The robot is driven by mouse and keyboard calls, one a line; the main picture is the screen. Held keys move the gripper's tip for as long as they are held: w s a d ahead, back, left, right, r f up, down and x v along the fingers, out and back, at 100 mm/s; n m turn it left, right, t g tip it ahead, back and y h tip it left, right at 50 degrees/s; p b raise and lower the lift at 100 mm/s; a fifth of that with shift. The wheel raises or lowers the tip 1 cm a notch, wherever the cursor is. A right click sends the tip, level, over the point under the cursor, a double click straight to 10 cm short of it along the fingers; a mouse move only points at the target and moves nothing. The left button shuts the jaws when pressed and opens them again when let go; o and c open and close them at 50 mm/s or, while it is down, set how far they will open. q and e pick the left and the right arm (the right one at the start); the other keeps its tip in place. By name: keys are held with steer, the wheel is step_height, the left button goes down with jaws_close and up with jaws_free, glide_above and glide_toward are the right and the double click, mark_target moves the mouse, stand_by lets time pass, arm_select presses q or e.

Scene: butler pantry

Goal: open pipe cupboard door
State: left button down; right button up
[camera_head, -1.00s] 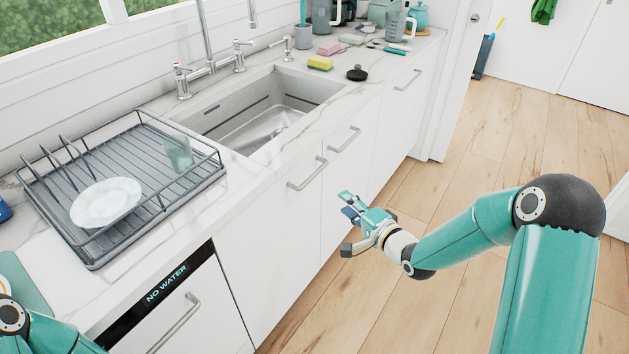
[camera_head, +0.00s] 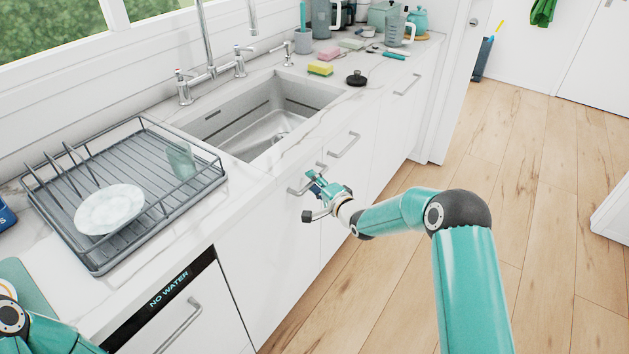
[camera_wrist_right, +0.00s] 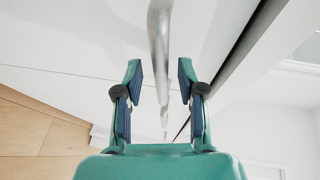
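The white cupboard door (camera_head: 265,255) below the sink is shut, with a metal bar handle (camera_head: 297,190) near its top right. My right gripper (camera_head: 311,196) is at this handle and partly covers it in the head view. In the right wrist view the handle (camera_wrist_right: 160,40) runs down between the two blue-padded fingers of the open gripper (camera_wrist_right: 159,85). Gaps show on both sides of the bar, so the fingers are not closed on it. My left arm shows only at the lower left corner, and its gripper is out of view.
A second door's handle (camera_head: 343,145) is just to the right. A dishwasher panel (camera_head: 170,290) reading "NO WATER" is at the left. A dish rack (camera_head: 200,190) and a sink (camera_head: 275,110) are on the counter above. The wooden floor (camera_head: 540,220) at the right is clear.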

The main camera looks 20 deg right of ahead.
steer(key=shift+w+a+f, duration=0.1)
steer(key=shift+w, duration=0.35)
jaws_close()
